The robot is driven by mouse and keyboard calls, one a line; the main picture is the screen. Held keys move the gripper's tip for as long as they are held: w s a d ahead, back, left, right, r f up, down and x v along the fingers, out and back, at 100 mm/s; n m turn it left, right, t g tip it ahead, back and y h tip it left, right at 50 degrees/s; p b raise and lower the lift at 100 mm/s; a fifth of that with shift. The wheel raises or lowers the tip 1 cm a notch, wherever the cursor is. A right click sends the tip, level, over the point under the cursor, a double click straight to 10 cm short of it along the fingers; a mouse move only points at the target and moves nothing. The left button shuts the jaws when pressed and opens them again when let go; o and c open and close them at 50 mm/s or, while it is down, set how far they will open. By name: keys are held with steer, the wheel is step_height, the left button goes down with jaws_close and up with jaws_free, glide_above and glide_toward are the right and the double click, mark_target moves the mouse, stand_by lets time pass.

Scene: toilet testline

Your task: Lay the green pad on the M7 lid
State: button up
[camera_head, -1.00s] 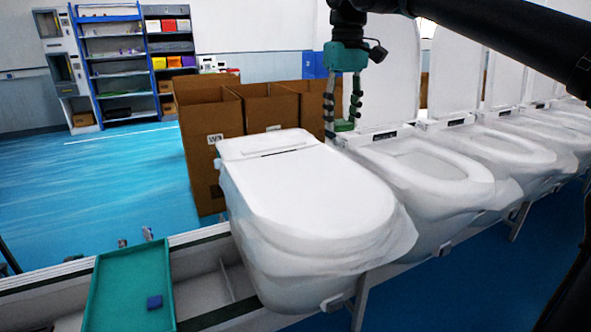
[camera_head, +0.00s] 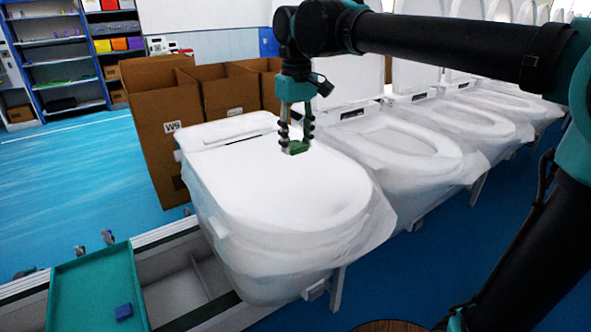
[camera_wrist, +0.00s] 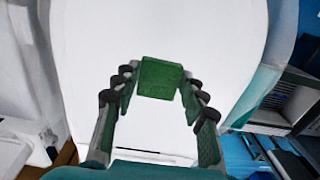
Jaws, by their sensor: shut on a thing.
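The green pad (camera_head: 297,149) is a small block held between the fingertips of my gripper (camera_head: 296,141). In the wrist view the pad (camera_wrist: 160,75) sits between the two fingers, over a plain white surface. The nearest toilet has its white lid (camera_head: 275,190) down, and the pad is over the rear right part of it. I cannot tell whether the pad touches the lid or hangs just above it. No M7 mark is readable on this lid.
To the right, several toilets stand in a row with lids raised, the closest seat (camera_head: 415,145) beside the closed lid. Cardboard boxes (camera_head: 157,115) stand behind it. A teal tray (camera_head: 85,290) with a blue block (camera_head: 123,312) lies at the front left.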

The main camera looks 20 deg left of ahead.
mark_target(297, 181)
steer(key=shift+f, duration=4.2)
steer(key=shift+f, duration=0.1)
steer(key=o, duration=0.7)
step_height(297, 181, up, 12)
steer(key=shift+r, duration=0.1)
